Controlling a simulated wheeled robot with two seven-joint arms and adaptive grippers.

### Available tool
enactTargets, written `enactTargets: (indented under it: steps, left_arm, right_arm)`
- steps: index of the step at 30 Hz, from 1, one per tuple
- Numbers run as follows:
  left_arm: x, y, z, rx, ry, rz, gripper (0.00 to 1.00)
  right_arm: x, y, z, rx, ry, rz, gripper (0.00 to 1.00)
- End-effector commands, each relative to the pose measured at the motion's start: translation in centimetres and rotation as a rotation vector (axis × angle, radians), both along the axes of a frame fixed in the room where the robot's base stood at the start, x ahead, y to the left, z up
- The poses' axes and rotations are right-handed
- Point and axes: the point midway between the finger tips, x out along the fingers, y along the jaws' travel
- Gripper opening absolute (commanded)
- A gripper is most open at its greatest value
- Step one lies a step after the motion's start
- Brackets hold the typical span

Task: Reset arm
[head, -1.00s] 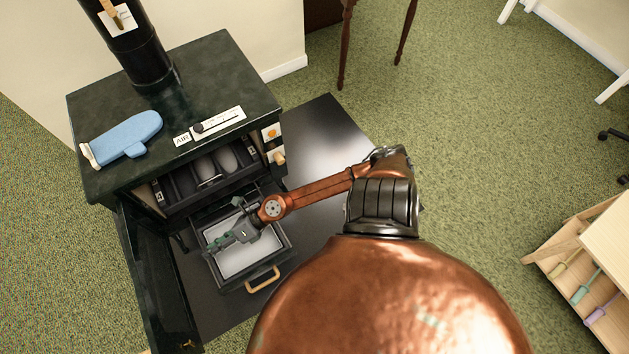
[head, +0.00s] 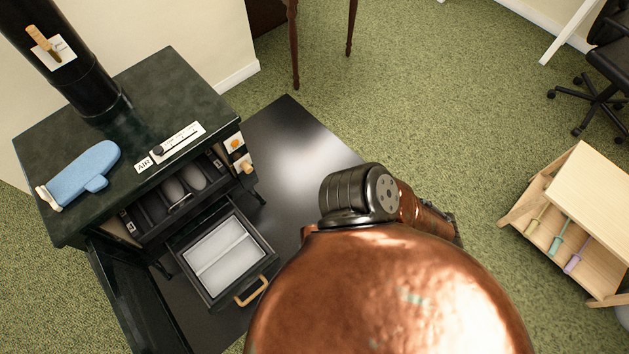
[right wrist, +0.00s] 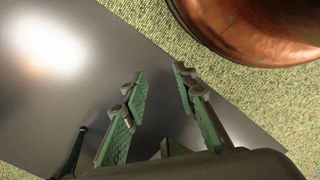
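My right gripper (right wrist: 160,88) shows in the right wrist view. Its two green-padded fingers are apart with nothing between them, above the dark floor plate (right wrist: 75,75). In the head view my right arm is folded back beside my copper body, and its gripper is hidden there. My left gripper is not in view. The dark stove (head: 130,130) stands at the left with its door (head: 125,300) open. Its ash drawer (head: 207,297) is pulled out, showing a pale, divided inside and a wooden handle (head: 251,291).
A blue oven mitt (head: 82,172) lies on the stove top, near the black flue pipe (head: 75,70). A wooden shelf unit (head: 590,205) with several coloured-handled tools stands at the right, below a black office chair (head: 605,75). Green carpet between them is open.

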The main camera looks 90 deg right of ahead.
Motion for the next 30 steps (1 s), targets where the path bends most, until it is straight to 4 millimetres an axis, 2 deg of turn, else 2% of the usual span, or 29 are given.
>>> enactTargets:
  steps: [17,23,30]
  left_arm:
    - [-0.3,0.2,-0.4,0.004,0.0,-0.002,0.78]
    - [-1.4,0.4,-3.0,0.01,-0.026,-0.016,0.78]
    - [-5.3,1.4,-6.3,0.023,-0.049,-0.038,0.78]
  right_arm:
    - [0.0,-0.2,-0.4,-0.005,-0.009,0.007,0.26]
    - [-1.1,-0.6,-3.0,-0.014,-0.031,0.02,0.26]
    - [-5.0,-1.6,-6.3,-0.027,-0.055,0.043,0.26]
